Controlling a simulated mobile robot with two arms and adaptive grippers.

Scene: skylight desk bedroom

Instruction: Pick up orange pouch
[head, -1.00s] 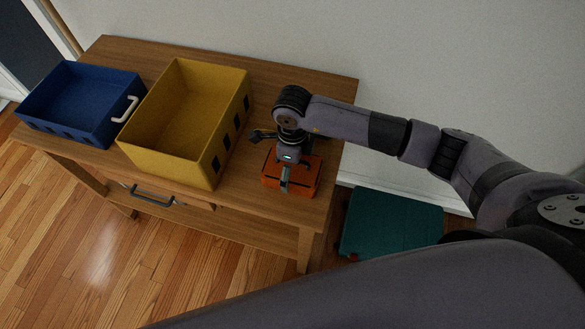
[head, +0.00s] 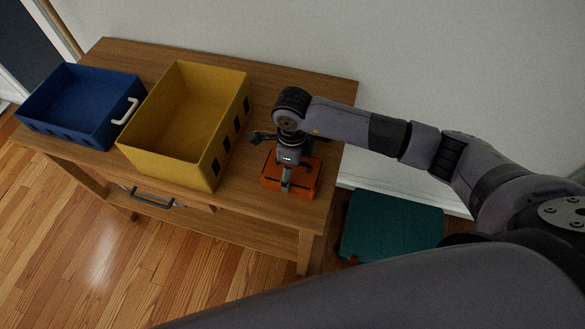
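The orange pouch (head: 305,181) lies on the wooden table near its front right corner. It looks like a small boxy block with dark marks. My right gripper (head: 287,178), on the arm from the right, points down over the pouch. One grey finger shows against the pouch's upper side. The other finger is not clearly seen, so I cannot tell whether the gripper grips the pouch. The gripper hides part of the pouch's back. My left gripper is not in view.
A yellow bin (head: 160,148) stands just left of the pouch on the wooden table (head: 235,208). A blue bin (head: 62,128) with a white handle stands farther left. A teal box (head: 392,225) is on the floor at right. The wall runs behind the table.

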